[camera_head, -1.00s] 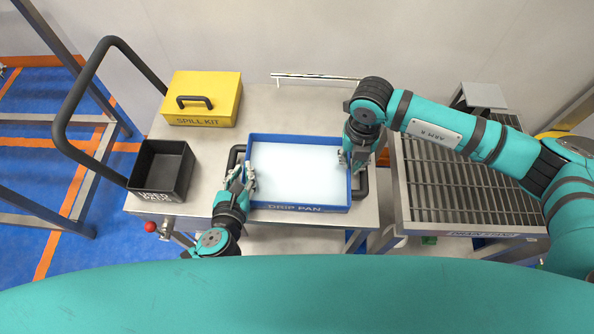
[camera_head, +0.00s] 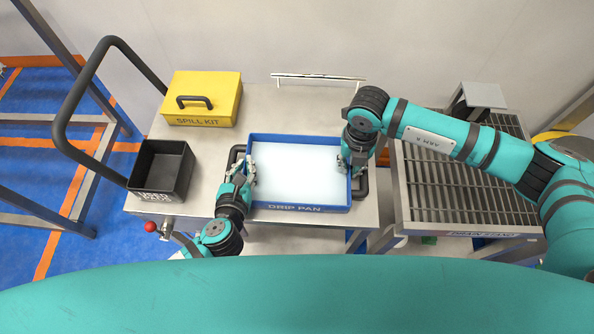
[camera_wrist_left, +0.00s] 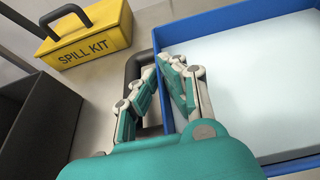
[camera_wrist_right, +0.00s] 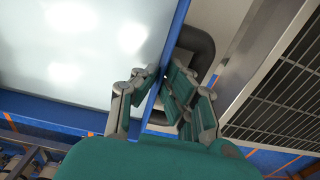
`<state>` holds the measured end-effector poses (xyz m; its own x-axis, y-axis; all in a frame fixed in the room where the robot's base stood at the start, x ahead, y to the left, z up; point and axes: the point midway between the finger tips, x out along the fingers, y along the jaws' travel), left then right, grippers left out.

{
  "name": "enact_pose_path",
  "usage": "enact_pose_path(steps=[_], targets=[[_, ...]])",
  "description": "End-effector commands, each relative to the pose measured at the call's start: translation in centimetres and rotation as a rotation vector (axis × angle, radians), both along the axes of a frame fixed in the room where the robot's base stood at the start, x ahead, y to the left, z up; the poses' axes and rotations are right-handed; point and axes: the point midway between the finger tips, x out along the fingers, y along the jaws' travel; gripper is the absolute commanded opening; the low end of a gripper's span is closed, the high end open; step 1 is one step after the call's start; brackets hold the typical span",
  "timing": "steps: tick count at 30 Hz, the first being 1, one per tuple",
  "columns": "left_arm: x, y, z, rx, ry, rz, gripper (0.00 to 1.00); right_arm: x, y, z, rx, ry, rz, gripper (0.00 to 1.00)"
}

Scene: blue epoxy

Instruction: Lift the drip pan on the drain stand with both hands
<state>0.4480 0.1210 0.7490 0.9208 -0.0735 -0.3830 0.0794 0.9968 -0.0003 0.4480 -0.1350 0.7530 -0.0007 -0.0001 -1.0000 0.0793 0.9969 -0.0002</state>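The blue drip pan (camera_head: 296,208), full of pale liquid, rests level on the metal cart top, left of the drain stand (camera_head: 470,234). It also shows in the left wrist view (camera_wrist_left: 213,21) and right wrist view (camera_wrist_right: 48,107). My left gripper (camera_head: 243,172) has its fingers on both sides of the pan's left wall; in the left wrist view (camera_wrist_left: 160,68) they close on it. My right gripper (camera_head: 348,163) straddles the right wall; its fingertips pinch it in the right wrist view (camera_wrist_right: 162,72). Dark handles stand outside both end walls.
A yellow spill kit (camera_head: 204,86) stands at the cart's back left. A black used-pads bin (camera_head: 160,170) stands left of my left gripper.

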Motion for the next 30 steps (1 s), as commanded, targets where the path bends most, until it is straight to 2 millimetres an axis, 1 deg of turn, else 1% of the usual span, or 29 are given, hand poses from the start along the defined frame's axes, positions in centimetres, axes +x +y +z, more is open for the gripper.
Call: enact_pose_path(steps=[5, 11, 14, 24, 27, 30], targets=[[0.0, 0.0, 0.0, 0.001, 0.0, 0.0, 0.0, 0.0, 0.0, 0.1, 0.0, -0.001, 0.0, 0.0], [0.0, 0.0, 0.5, 0.0, -0.001, -0.001, 0.0, 0.1, 0.0, 0.5, 0.001, -0.002, -0.001, 0.0], [0.0, 0.0, 1.2, 0.0, -0.001, -0.001, 0.0, 0.1, 0.0, 1.2, 0.001, -0.002, -0.001, 0.0], [0.0, 0.0, 4.7, 0.001, -0.001, 0.0, 0.0, 0.1, 0.0, 4.8, 0.001, -0.002, -0.001, 0.0], [0.0, 0.0, 5.2, 0.001, -0.001, 0.0, 0.0, 0.1, 0.0, 5.2, 0.001, -0.002, -0.001, 0.0], [0.0, 0.0, 5.2, 0.001, -0.001, 0.0, 0.0, 0.1, 0.0, 5.2, 0.001, -0.002, -0.001, 0.0]])
